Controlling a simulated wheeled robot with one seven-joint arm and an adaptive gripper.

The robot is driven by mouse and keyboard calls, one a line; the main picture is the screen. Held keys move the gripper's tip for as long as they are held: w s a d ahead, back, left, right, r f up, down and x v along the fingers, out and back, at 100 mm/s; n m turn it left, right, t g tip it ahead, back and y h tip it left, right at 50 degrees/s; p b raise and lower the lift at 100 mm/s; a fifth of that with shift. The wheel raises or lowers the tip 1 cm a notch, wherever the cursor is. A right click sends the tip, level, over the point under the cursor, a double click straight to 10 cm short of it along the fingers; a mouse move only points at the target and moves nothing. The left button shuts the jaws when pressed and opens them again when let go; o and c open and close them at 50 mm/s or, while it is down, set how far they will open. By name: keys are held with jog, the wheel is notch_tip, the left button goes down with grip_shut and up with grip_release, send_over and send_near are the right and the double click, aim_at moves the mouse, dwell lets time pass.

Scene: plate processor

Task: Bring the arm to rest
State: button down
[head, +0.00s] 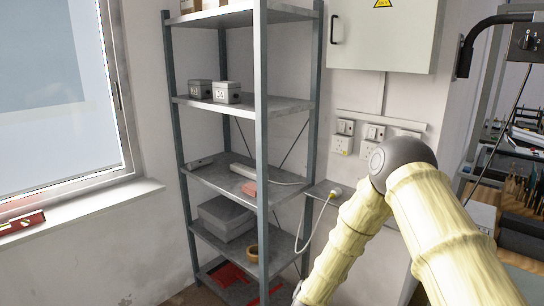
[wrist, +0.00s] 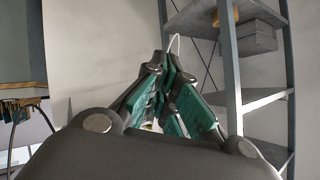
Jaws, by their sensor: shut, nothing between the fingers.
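My arm (head: 440,235) shows in the head view at the lower right, its cream links bent at a dark grey joint. The lower link runs down and left, beside the shelf rack. My gripper lies at or below the bottom edge of the head view and is not clearly seen there. In the wrist view my gripper (wrist: 166,62) is shut and empty, its green-padded fingers meeting at the tips. Plain wall lies behind the fingertips, and a thin white cable shows just above them.
A grey metal shelf rack (head: 262,125) with boxes stands close to the left of my arm; its post (wrist: 232,85) is right of my fingers in the wrist view. A wall cabinet (head: 380,35) hangs above. A cluttered bench (head: 515,215) is at the right, a window sill (head: 85,212) at the left.

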jog(key=s+d+f+n+g+y, duration=0.1)
jog(key=s+d+f+g, duration=0.1)
jog(key=s+f, duration=0.5)
jog(key=s+d+f+n+g+b, duration=0.1)
jog(key=s+f+n+g, duration=0.15)
jog(key=s, duration=0.75)
jog(key=s+d+f+g+y, duration=0.1)
jog(key=s+d+f, duration=0.1)
jog(key=s+f, duration=0.55)
jog(key=s+d+n+g, duration=0.1)
jog(key=s+d+g, duration=0.1)
jog(key=s, duration=1.2)
jog(key=s+d+n+g+b, duration=0.1)
jog(key=s+d+g, duration=0.2)
jog(key=s, duration=1.2)
jog(key=shift+n+g, duration=0.35)
jog(key=shift+g, duration=0.2)
